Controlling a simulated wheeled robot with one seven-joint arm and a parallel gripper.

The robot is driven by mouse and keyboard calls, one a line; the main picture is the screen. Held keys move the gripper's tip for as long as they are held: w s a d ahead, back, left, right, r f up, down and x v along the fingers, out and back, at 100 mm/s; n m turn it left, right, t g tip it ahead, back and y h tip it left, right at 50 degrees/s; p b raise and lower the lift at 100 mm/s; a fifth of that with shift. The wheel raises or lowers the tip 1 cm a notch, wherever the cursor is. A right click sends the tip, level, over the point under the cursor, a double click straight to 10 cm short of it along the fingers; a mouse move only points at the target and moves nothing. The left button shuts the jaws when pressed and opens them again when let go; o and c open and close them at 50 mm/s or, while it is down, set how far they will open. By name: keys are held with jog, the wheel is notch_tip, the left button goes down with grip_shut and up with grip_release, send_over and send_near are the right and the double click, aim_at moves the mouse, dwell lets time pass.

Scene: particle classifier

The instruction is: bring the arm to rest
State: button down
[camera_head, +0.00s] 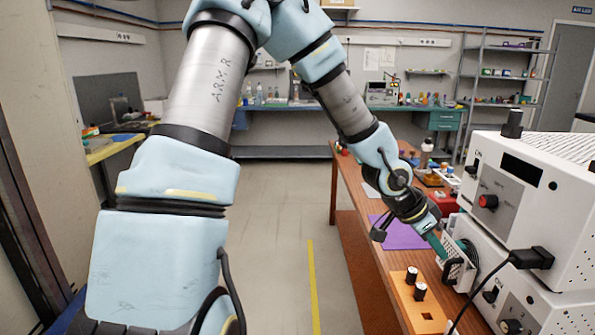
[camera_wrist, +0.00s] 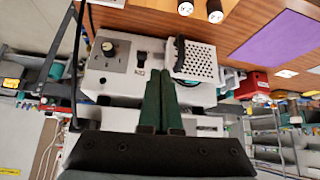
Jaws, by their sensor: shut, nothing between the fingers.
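My gripper (camera_head: 442,252) is at the end of my outstretched arm, over the wooden table, close to the front of the white machine on the right. In the wrist view, its two dark green fingers (camera_wrist: 160,76) lie side by side, shut and empty. They point toward the white machine (camera_wrist: 110,70) with a knob, beside a perforated white guard (camera_wrist: 200,60).
A wooden block (camera_head: 408,299) with black-capped vials stands on the table in front. A purple mat (camera_head: 400,232) lies behind it. A large white instrument (camera_head: 535,195) with a black cable crowds the right side. The floor (camera_head: 275,235) left of the table is clear.

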jog(key=w+a+n+t+y, duration=0.1)
jog(key=w+a+n+y, duration=0.25)
jog(key=a, duration=0.85)
jog(key=w+a+n+t+y, duration=0.1)
jog(key=w+a+n+y, duration=0.2)
jog(key=a, duration=0.9)
jog(key=s+a+r+n, duration=0.1)
jog(key=s+a+n, duration=0.1)
jog(key=a+n, duration=0.2)
jog(key=s+a+r+n+g, duration=0.1)
jog(key=a+n, duration=0.4)
jog(key=a, duration=0.6)
jog(key=shift+s+a+r+y, duration=0.2)
jog(key=shift+s+r+y, duration=0.3)
jog(key=shift+s, duration=0.45)
jog(key=shift+n, duration=0.25)
